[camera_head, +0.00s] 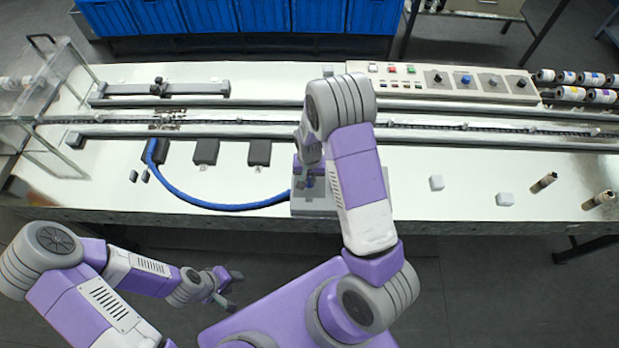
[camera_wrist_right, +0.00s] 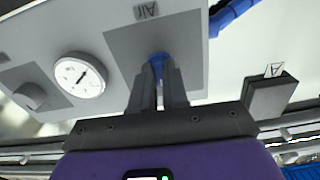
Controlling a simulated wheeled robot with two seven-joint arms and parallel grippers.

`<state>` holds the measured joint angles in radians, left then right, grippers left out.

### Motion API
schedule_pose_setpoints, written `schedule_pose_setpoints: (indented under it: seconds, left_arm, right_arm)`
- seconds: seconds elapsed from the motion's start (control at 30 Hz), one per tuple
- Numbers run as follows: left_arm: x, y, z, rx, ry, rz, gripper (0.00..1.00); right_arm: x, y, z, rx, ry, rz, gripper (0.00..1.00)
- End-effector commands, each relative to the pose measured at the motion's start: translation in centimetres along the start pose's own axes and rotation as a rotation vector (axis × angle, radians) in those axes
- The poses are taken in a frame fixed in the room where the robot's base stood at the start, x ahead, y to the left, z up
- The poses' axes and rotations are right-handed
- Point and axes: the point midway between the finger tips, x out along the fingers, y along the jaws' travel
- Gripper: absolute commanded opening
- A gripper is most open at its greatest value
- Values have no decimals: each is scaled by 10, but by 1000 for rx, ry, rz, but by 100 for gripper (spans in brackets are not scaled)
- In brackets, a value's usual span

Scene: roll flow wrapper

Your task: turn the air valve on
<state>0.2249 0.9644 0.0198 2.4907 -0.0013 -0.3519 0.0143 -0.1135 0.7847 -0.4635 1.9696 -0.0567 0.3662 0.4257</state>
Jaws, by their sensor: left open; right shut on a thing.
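The air valve is a small blue handle (camera_wrist_right: 157,58) on a grey panel under an "Air" label (camera_wrist_right: 146,11) in the right wrist view. My right gripper (camera_wrist_right: 160,78) is shut on the blue handle, and its fingers hide most of it. In the head view my right gripper (camera_head: 308,181) reaches down to the air unit (camera_head: 312,209) at the front edge of the table, and my right arm covers part of it. My left gripper (camera_head: 231,288) is open and empty, off the table in front of its edge. The valve's exact angle is hidden.
A round gauge (camera_wrist_right: 80,76) and a grey knob (camera_wrist_right: 36,96) sit beside the valve. A blue hose (camera_head: 205,203) runs left from the air unit. A control panel (camera_head: 440,82) stands at the back.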

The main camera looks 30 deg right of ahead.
Motion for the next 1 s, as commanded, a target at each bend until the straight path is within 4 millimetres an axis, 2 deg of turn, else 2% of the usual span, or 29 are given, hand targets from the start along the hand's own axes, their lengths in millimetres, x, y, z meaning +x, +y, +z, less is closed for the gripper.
schedule_pose_setpoints:
  seconds: [0.2, 0.5, 1.0]
  left_arm:
    - [0, 0, 0, 0, 0, 0, 43]
    - [-3, 1, 0, 0, 0, 0, 43]
    - [-4, 2, 0, 0, 0, 0, 43]
  right_arm:
    - [0, 0, 0, 192, -1, 1, 0]
    - [-1, -1, 1, 392, -2, 1, 0]
    - [0, -1, 0, 503, -1, 0, 0]
